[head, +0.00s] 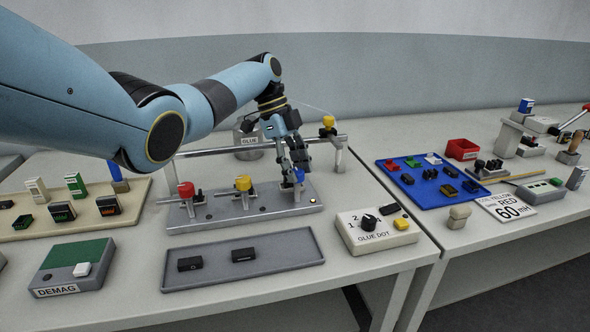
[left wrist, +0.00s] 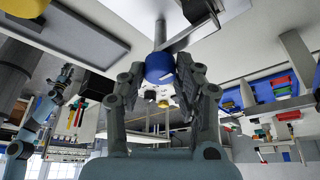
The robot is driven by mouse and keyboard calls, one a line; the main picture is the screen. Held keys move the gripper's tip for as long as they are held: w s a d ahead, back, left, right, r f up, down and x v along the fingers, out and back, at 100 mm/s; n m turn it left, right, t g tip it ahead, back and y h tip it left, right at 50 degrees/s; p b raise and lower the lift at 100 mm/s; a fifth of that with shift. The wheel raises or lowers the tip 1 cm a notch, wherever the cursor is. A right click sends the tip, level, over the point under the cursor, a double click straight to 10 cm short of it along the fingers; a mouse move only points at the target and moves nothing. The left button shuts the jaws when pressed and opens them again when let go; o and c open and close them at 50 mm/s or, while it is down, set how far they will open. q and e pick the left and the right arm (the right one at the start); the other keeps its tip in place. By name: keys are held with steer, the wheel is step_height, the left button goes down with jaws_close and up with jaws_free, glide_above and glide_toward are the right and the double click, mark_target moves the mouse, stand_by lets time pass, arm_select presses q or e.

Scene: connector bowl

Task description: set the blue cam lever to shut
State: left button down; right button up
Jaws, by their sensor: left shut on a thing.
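The blue cam lever (head: 299,176) stands at the right end of the grey clamp plate (head: 250,214). My left gripper (head: 299,172) comes down on it from above and is shut on its blue knob. In the left wrist view the round blue knob (left wrist: 160,68) sits between the two fingers, on a metal stem. The fingers cover part of the lever in the head view, so its exact angle is hard to read. My right arm seems to show small at the left of the left wrist view; its jaws are too small to read.
On the same plate stand a red-knobbed lever (head: 186,189) and a yellow-knobbed lever (head: 243,184). Behind is a metal rail (head: 210,151) with a yellow knob (head: 328,121) and a glue pot (head: 246,143). In front are a grey tray (head: 284,258) and a glue dot box (head: 376,235).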

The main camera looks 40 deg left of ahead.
arm_select(q)
steer(key=shift+d, duration=0.1)
steer(key=c, duration=1)
jaws_free()
steer(key=shift+o, duration=0.2)
steer(key=v, duration=1.2)
steer(key=shift+w+f, duration=0.1)
